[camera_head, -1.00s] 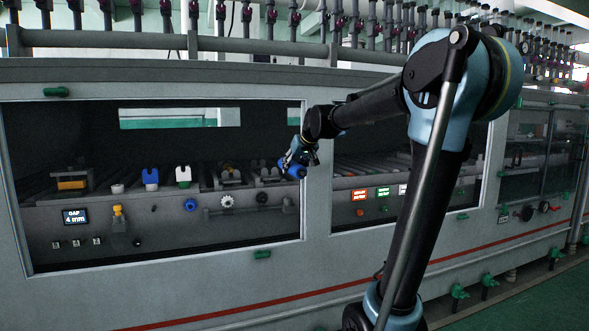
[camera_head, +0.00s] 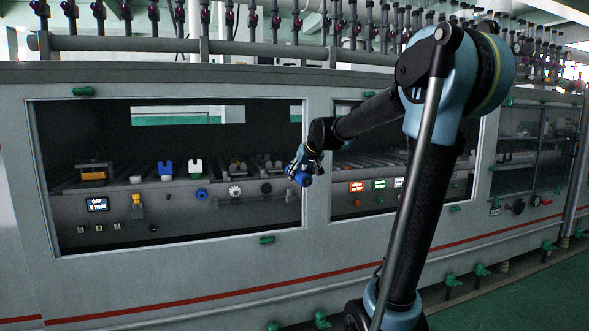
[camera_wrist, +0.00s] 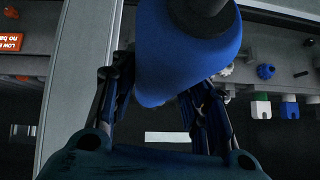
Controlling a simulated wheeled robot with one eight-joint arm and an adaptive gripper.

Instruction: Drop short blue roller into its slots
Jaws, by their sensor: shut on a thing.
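My gripper (camera_head: 301,170) is shut on the short blue roller (camera_head: 304,180), just in front of the frame post at the right edge of the left window. In the wrist view the roller (camera_wrist: 185,55) fills the upper middle, between the fingers, with a dark shaft end at its top. Inside the left window, a blue notched block (camera_head: 165,170) and a white notched block (camera_head: 195,168) stand upright on the line, left of my gripper. Grey notched holders (camera_head: 237,169) stand right of them. Which slots match the roller cannot be told.
The frame post (camera_head: 317,215) separates the left window from the right one. A front panel below the blocks carries a gap display (camera_head: 97,204), a yellow fitting (camera_head: 137,203), a blue knob (camera_head: 201,194) and a white gear (camera_head: 235,191). The left window is open space.

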